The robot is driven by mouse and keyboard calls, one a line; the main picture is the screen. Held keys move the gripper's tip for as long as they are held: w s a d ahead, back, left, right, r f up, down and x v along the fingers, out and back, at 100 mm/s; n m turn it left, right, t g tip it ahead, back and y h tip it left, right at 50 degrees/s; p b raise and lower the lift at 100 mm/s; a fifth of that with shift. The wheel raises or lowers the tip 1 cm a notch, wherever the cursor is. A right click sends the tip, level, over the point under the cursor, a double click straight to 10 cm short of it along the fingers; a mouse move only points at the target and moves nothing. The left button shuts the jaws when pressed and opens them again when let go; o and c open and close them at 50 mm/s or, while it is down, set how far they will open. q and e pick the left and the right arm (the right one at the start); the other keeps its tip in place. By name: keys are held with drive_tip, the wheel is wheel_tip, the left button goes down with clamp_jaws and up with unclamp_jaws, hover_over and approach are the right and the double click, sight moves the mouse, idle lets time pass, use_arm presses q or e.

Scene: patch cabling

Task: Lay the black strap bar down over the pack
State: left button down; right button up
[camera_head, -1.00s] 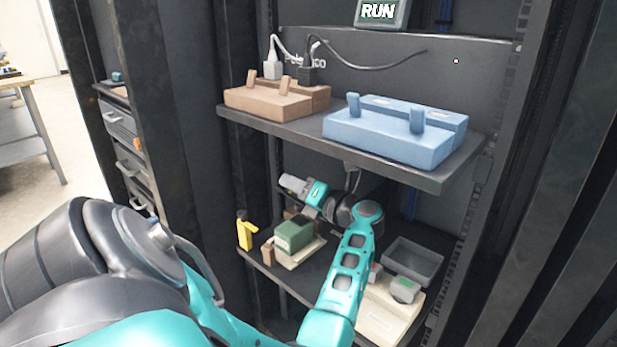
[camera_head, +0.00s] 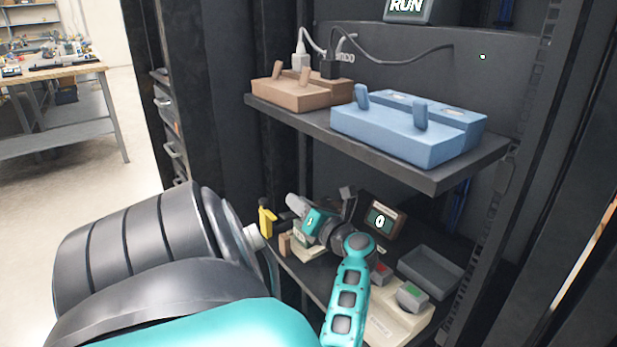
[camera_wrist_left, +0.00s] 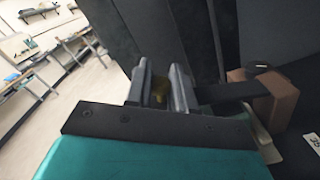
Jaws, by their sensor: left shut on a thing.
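My left gripper (camera_head: 290,217) is low over the lower shelf, with its jaws pointing left. In the left wrist view its fingers (camera_wrist_left: 160,88) are closed together around the black strap bar (camera_wrist_left: 228,92). The bar runs from the fingers to a dark pivot on a brown block (camera_wrist_left: 272,100). A little yellow shows between the fingers. In the head view a yellow post (camera_head: 267,219) stands just left of the jaws. My right gripper is not in view.
The upper shelf (camera_head: 470,178) hangs above my arm, carrying a brown block (camera_head: 290,93) and a blue block (camera_head: 385,138). A screen reading 0 (camera_head: 383,221), a grey tray (camera_head: 432,270) and a cream box with red and green buttons (camera_head: 395,315) are right of my wrist.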

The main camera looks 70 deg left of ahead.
use_arm(q)
drive_tip(key=shift+s+d+f, duration=0.1)
drive_tip(key=shift+s+f, duration=0.15)
drive_tip(key=shift+f, duration=0.2)
drive_tip(key=shift+s+d+f, duration=0.1)
drive_tip(key=shift+s+f, duration=0.1)
drive_tip(key=shift+f, duration=0.25)
drive_tip(key=c, duration=1.2)
unclamp_jaws()
drive_tip(key=shift+a, duration=0.1)
drive_tip(key=shift+c, duration=0.2)
drive_tip(key=shift+o, duration=1)
drive_tip(key=shift+r, duration=0.15)
drive_tip(key=shift+w+r, duration=0.1)
drive_tip(key=shift+w, duration=0.05)
